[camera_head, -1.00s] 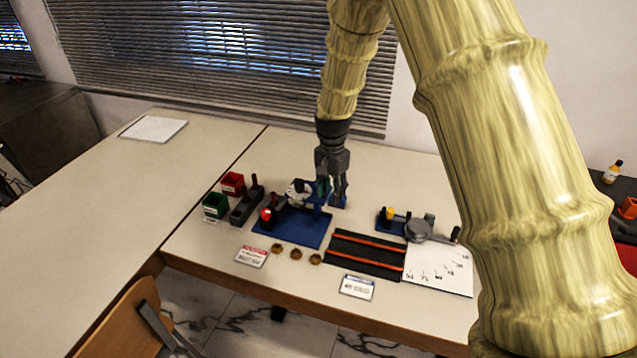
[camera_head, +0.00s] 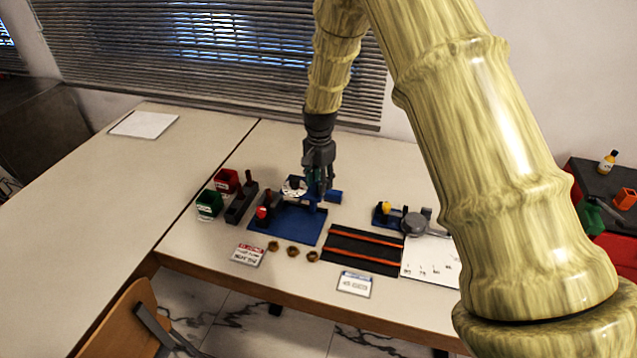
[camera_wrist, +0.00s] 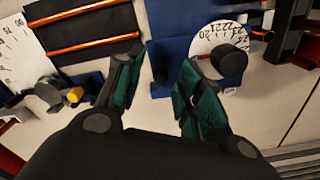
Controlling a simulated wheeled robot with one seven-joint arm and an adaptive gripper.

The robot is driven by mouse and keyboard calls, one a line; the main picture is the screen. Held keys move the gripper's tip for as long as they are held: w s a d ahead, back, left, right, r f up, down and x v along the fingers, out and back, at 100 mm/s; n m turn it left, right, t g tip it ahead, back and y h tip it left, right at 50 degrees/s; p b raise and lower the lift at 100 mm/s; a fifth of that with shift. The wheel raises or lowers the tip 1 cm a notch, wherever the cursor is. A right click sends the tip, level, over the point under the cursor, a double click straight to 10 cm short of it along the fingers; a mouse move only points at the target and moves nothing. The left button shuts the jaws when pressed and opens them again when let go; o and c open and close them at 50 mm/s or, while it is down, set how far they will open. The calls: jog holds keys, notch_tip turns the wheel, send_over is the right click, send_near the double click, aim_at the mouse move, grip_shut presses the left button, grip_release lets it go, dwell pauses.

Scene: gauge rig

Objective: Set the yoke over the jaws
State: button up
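The gauge rig's blue base plate (camera_head: 284,226) lies on the table, with a white dial (camera_head: 292,187) at its back and a red knob (camera_head: 262,213) at its left. The dial (camera_wrist: 207,38) and a black knob (camera_wrist: 230,62) also show in the wrist view. My gripper (camera_head: 318,192) points down at the rig's back right, beside the dial. A blue block (camera_head: 333,196) lies just right of my gripper. I cannot clearly tell yoke from jaws.
Red (camera_head: 227,180) and green (camera_head: 209,204) bins and a dark stand (camera_head: 240,206) are left of the rig. Brass nuts (camera_head: 292,251) lie in front. A black mat with orange rails (camera_head: 362,250) and another fixture (camera_head: 412,222) are right. The left table is mostly clear.

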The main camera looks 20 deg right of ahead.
jog(key=shift+f, duration=1.15)
grip_shut()
